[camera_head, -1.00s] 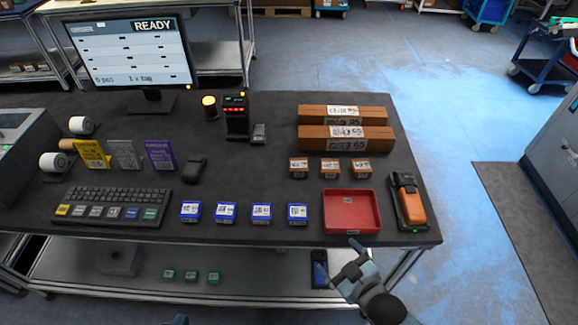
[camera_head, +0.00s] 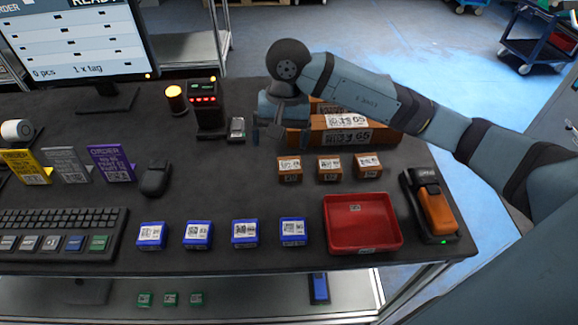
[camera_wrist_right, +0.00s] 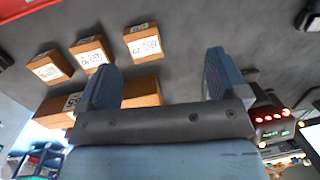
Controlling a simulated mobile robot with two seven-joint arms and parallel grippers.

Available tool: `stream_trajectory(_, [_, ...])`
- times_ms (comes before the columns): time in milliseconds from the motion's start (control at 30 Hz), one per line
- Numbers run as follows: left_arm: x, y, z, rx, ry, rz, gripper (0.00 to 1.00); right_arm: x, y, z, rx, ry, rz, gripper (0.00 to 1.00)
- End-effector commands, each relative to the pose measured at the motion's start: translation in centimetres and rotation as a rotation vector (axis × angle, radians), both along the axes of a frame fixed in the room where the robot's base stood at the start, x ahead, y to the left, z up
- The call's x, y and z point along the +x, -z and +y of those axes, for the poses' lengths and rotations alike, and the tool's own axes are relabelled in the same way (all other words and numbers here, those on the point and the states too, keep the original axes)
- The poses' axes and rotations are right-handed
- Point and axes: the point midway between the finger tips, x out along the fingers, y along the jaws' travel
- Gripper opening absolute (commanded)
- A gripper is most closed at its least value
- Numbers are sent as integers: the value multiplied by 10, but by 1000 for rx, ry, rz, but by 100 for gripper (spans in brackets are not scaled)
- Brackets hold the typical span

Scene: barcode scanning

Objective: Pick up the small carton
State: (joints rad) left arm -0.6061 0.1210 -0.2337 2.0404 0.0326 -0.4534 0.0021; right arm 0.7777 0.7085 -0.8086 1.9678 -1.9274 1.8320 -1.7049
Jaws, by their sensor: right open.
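Three small brown cartons with white labels stand in a row on the dark table: a left one (camera_head: 289,169), a middle one (camera_head: 329,168) and a right one (camera_head: 368,165). In the right wrist view the same three show at upper left, the nearest to the fingers being one carton (camera_wrist_right: 142,41). My right gripper (camera_head: 269,136) is open and empty, above the table, left of and behind the row in the head view. My left gripper is not in view.
Long brown cartons (camera_head: 345,135) lie behind the row, partly hidden by my right arm. A red tray (camera_head: 362,246), several blue boxes (camera_head: 245,233) and an orange scanner (camera_head: 435,207) stand in front. A device with red lights (camera_head: 205,108) stands left of the gripper.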

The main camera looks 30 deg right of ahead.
Motion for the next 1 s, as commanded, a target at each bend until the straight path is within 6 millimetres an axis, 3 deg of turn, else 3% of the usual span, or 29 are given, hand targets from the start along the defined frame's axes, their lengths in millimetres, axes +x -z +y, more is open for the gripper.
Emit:
stream_trajectory(100, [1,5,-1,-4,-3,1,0,10,-7,-23,-117,-34,-46,92])
stream_trajectory(200, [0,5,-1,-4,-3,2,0,12,-3,-29,-150,-44,-53,92])
stream_trajectory(533, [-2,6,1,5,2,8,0,12,57,-29,-148,-44,-51,92])
stream_trajectory(833, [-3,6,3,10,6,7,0,11,83,-29,-148,-44,-51,92])
stream_trajectory(1000, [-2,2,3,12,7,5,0,10,109,-29,-147,-42,-49,92])
